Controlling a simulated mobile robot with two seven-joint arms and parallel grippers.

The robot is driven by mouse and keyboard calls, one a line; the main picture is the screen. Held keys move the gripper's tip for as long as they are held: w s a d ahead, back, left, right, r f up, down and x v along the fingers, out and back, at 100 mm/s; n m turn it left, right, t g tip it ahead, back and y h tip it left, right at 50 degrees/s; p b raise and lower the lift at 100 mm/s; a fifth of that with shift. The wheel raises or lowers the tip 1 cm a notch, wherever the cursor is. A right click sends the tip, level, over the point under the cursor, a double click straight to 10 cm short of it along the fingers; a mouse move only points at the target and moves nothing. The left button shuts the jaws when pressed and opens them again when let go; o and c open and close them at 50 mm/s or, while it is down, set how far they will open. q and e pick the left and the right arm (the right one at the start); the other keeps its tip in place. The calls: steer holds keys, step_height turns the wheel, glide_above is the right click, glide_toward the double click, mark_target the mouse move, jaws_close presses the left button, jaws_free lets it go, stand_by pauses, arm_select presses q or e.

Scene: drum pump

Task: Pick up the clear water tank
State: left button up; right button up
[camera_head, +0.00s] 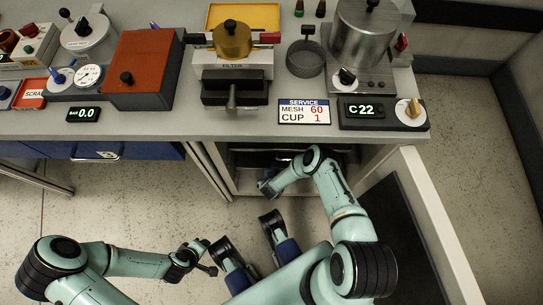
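I cannot make out the clear water tank in this view. My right arm is bent at the open bay under the counter, with its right gripper end (268,187) at the front of the bay. Its fingers are too small and partly hidden to judge, and I see nothing clearly held. My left gripper (210,258) is low in front of the counter, away from the bay. Its two tips look spread apart with nothing between them.
The open bay (240,182) under the counter holds dark shapes that I cannot identify. An open door (432,225) stands to its right. A blue drawer front (130,151) is at left. The counter (190,122) carries a filter unit (232,62), an orange box (143,66) and a steel pot (362,35).

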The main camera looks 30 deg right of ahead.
steer(key=c, duration=1.5)
steer(key=shift+w+r, duration=0.1)
steer(key=shift+r, duration=0.1)
